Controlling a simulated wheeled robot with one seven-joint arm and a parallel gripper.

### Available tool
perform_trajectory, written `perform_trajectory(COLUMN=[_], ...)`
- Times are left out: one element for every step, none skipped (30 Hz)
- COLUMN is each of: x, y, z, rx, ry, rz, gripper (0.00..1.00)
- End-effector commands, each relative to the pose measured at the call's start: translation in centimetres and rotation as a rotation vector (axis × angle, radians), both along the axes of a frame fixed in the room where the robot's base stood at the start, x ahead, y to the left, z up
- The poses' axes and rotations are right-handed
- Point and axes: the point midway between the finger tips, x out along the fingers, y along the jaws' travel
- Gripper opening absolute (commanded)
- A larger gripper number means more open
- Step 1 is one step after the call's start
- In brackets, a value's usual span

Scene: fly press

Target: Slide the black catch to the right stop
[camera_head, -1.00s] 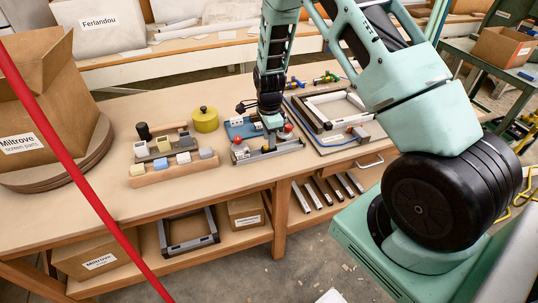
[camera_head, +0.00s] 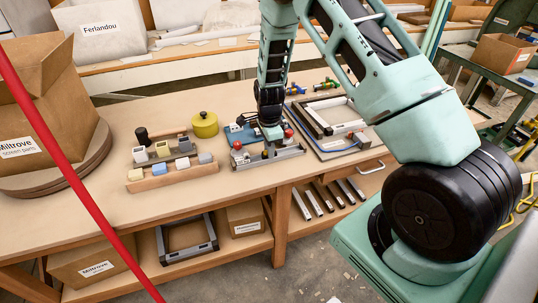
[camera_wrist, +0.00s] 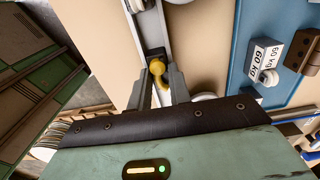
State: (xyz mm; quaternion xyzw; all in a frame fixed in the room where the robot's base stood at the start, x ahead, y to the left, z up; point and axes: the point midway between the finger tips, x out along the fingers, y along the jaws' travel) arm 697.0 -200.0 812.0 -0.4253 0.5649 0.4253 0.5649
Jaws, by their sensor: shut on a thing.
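My gripper (camera_head: 270,136) points down over the metal rail of the small press fixture (camera_head: 268,159) on the bench. In the wrist view the two grey fingers (camera_wrist: 160,76) are closed about a small piece on the rail (camera_wrist: 151,28). I take this piece to be the black catch (camera_wrist: 157,52); only a small dark part of it shows, and the fingers hide the rest. A yellow ball knob (camera_wrist: 157,67) shows between the fingertips. In the head view my gripper hides the catch, so its distance from the right stop cannot be told.
Red balls (camera_head: 237,145) stand near both ends of the fixture. A blue plate (camera_wrist: 225,45) with a 60 kg block (camera_wrist: 264,57) lies beside the rail. A block rack (camera_head: 170,172) and yellow pot (camera_head: 205,125) are to the left; a framed board (camera_head: 333,143) is to the right.

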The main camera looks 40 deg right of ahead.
Motion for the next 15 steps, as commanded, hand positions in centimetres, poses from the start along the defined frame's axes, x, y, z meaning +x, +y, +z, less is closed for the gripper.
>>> perform_trajectory(x=[0.0,0.0,0.0,-0.1,-0.1,-0.1,-0.2,-0.2,-0.3,-0.3,-0.4,-0.4,-0.5,-0.5,-0.6], y=[-0.1,-0.1,-0.2,-0.3,-0.4,-0.6,-0.7,-0.8,-1.0,-1.1,-1.3,-1.4,-1.6,-1.7,-1.9], z=[0.0,0.0,0.0,0.0,0.0,0.0,0.0,0.0,0.0,0.0,0.0,0.0,0.0,0.0,0.0], rx=[0.000,0.000,0.000,0.000,0.000,0.000,0.000,0.000,0.000,0.000,0.000,0.000,0.000,0.000,0.000], ry=[0.000,0.000,0.000,0.000,0.000,0.000,0.000,0.000,0.000,0.000,0.000,0.000,0.000,0.000,0.000], rz=[0.000,0.000,-0.001,-0.001,-0.001,-0.001,-0.001,-0.001,-0.002,-0.002,-0.002,-0.002,-0.001,-0.001,-0.001], gripper=[0.04,0.04,0.04,0.04,0.04,0.04,0.04,0.04,0.04,0.04,0.04,0.04,0.04,0.04,0.04])
